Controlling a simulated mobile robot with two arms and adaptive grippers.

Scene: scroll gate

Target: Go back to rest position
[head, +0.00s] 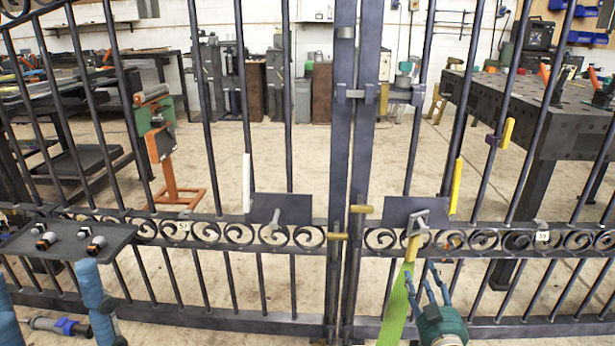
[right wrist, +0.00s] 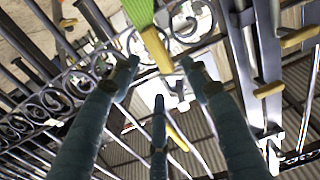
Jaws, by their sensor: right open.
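My right gripper (head: 427,272) is low in front of the right gate leaf, right of a green strap (head: 396,308) with a yellow end (head: 412,247). Its three fingers are spread and hold nothing. In the right wrist view the gripper (right wrist: 158,76) has the green strap (right wrist: 139,12) and yellow end (right wrist: 157,50) beyond its upper fingertips; I cannot tell whether they touch. A grey clamp-like piece (head: 419,220) sits at the top of the yellow end. Blue parts of my left gripper (head: 50,285) show at the lower left, partly cut off; its opening is unclear.
The dark scroll gate (head: 341,150) spans the view close ahead. A dark shelf (head: 60,240) at left carries small black-and-white fittings (head: 95,245). Yellow handles (head: 361,209) project near the centre posts. Workbenches and an orange stand (head: 172,165) are behind the bars.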

